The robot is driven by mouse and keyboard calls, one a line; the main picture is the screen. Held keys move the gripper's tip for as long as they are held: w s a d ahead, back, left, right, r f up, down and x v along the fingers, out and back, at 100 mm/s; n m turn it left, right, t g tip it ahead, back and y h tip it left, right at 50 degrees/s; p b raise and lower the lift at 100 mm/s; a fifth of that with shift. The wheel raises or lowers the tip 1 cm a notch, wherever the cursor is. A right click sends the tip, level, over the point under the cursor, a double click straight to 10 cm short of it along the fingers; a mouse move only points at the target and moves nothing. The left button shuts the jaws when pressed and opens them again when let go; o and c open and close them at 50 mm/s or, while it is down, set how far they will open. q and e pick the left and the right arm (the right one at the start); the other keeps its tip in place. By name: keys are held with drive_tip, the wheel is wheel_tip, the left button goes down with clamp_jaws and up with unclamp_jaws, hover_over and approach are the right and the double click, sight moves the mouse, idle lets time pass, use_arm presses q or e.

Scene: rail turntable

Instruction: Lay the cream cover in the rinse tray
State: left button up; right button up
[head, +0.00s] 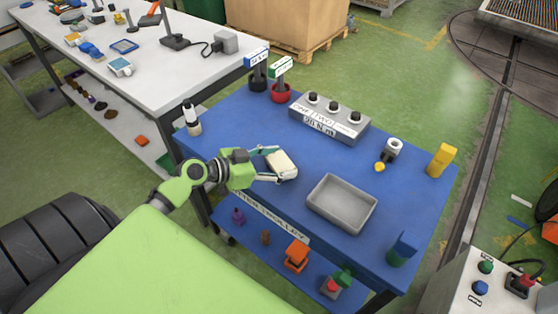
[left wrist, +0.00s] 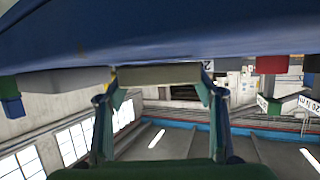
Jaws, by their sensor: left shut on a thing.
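The cream cover (head: 283,164) is a small pale block at the left part of the blue table. My left gripper (head: 271,165) is shut on it, with one finger on each side. In the left wrist view the cover (left wrist: 160,74) spans between the two fingertips, close to the blue surface; I cannot tell if it touches it. The rinse tray (head: 342,204) is a shallow grey rectangular tray to the right of the cover, near the front edge; it looks empty. My right gripper is not in view.
A grey control box (head: 328,119) with black knobs stands behind the tray. A black pot (head: 259,82) and a red pot (head: 280,93) carry signs. Blue table is bare between cover and tray.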

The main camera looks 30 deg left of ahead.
use_arm(q)
drive_tip(key=shift+f, duration=0.15)
drive_tip(key=shift+f+b, duration=0.15)
drive_tip(key=shift+b, duration=0.15)
drive_tip(key=o, duration=1.4)
drive_tip(key=shift+c, duration=0.2)
